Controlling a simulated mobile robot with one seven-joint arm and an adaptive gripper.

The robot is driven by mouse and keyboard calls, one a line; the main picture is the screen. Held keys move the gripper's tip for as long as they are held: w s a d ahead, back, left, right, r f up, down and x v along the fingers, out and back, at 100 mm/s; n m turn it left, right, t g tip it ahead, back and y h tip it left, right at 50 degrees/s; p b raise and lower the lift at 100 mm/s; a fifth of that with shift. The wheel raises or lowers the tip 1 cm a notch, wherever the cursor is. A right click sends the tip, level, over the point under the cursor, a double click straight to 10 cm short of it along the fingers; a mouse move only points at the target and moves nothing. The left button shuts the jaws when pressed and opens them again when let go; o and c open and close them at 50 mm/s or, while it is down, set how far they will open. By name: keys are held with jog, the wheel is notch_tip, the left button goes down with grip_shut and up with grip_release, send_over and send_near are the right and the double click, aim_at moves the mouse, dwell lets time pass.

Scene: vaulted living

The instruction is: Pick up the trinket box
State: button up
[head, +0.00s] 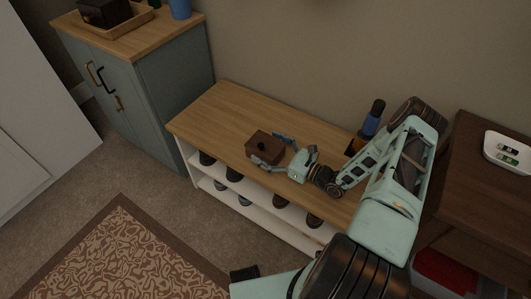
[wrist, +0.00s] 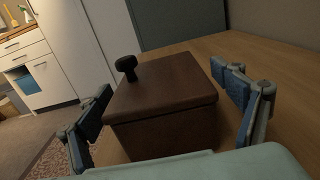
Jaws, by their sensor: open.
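The trinket box (head: 265,146) is a small dark brown box with a lid and a black knob. It sits on the wooden top of a low bench (head: 225,112). My gripper (head: 270,150) is open, with one finger on either side of the box. In the wrist view the box (wrist: 163,100) fills the middle, between the blue-padded fingers of my gripper (wrist: 172,112). A gap shows between the right finger and the box. The left finger is close to the box's side, and I cannot tell whether it touches.
Shoes (head: 234,173) stand on the white shelves under the bench. A blue and dark bottle (head: 372,118) stands at the bench's back right, close to my arm. A grey-green cabinet (head: 172,95) is at the left, a dark brown table (head: 480,190) at the right. The bench's left end is clear.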

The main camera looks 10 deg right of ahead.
jog(key=shift+w+a, duration=0.2)
jog(key=shift+c, duration=0.5)
jog(key=c, duration=1.3)
jog(key=shift+r, duration=0.1)
jog(key=shift+c, duration=0.4)
jog(key=shift+r, duration=0.1)
